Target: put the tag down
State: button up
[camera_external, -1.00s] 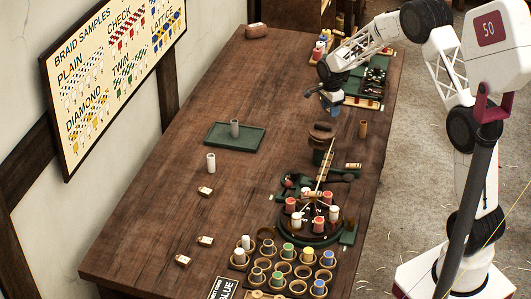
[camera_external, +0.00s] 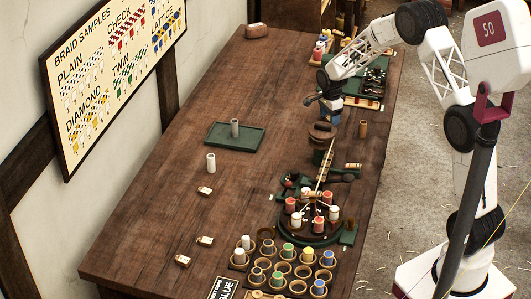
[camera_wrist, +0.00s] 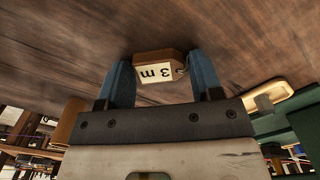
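The fingers appear shut on the tag. The tag is too small to make out in the external view, and I cannot tell there how far it is from the table (camera_external: 200,110).
A green tray (camera_external: 222,143) holds a grey cylinder. Several other pale tags (camera_external: 205,190) lie at the left. A round bobbin stand (camera_external: 310,232) is nearer.

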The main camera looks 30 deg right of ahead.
jog(key=shift+o, duration=1)
notch_tip(320, 180, up, 12)
jog(key=shift+r, duration=0.15)
jog(key=shift+r, duration=0.1)
dwell(0.5)
